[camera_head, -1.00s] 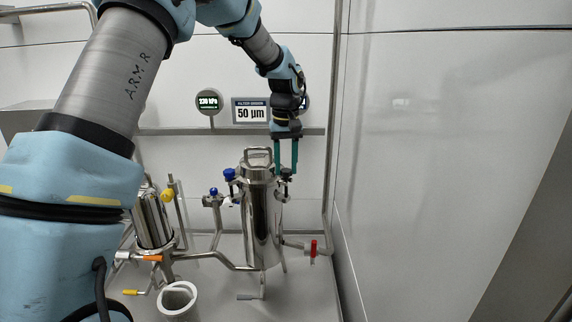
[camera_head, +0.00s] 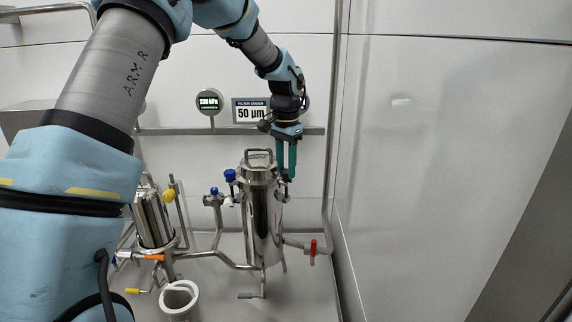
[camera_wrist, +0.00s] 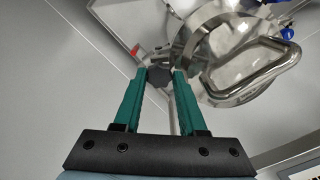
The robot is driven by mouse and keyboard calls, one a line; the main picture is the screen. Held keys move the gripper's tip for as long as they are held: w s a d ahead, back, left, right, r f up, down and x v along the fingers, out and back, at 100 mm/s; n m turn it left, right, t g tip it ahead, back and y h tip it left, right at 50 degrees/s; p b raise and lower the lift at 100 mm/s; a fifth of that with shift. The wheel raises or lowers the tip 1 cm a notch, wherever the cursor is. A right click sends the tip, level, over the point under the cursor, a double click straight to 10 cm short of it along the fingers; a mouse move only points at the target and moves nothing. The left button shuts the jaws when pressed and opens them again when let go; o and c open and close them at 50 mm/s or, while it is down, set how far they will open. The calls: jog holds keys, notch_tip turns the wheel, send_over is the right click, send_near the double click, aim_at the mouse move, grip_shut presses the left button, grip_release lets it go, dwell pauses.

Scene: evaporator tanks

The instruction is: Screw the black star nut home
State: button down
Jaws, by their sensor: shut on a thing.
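The black star nut (camera_wrist: 159,76) shows in the wrist view as a dark piece between my two green fingertips, beside the lid rim of the steel filter housing. My gripper (camera_wrist: 160,73) is shut on it, one finger on each side. In the head view my gripper (camera_head: 286,177) points down at the right edge of the lid, and the nut is mostly hidden by the fingers. The filter housing (camera_head: 262,225) stands upright with its lid on. The lid's bent handle (camera_wrist: 262,70) is right of my fingers in the wrist view.
A blue knob (camera_head: 230,175) sits at the lid's left side. A red-handled valve (camera_head: 313,248) is at lower right. A second steel vessel (camera_head: 153,220) and a white-rimmed cup (camera_head: 178,298) stand to the left. A vertical pipe and wall are close on the right.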

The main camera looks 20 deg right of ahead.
jog(key=m+p, duration=0.1)
jog(key=m, duration=0.4)
jog(key=shift+r+m, duration=0.15)
jog(key=shift+m, duration=0.15)
jog(key=m+p, duration=0.1)
jog(key=m, duration=0.3)
jog(key=shift+p, duration=0.3)
jog(key=m+p, duration=0.1)
jog(key=m, duration=0.4)
jog(key=shift+d+p, duration=0.1)
jog(key=shift+p, duration=0.2)
jog(key=m+p, duration=0.1)
jog(key=m, duration=0.3)
jog(key=shift+m, duration=0.3)
jog(key=m, duration=0.4)
jog(key=shift+p, duration=0.3)
jog(key=m, duration=0.5)
jog(key=shift+m, duration=0.4)
jog(key=m, duration=0.4)
jog(key=shift+m, duration=0.3)
jog(key=shift+s+m, duration=0.1)
jog(key=shift+m, duration=2.5)
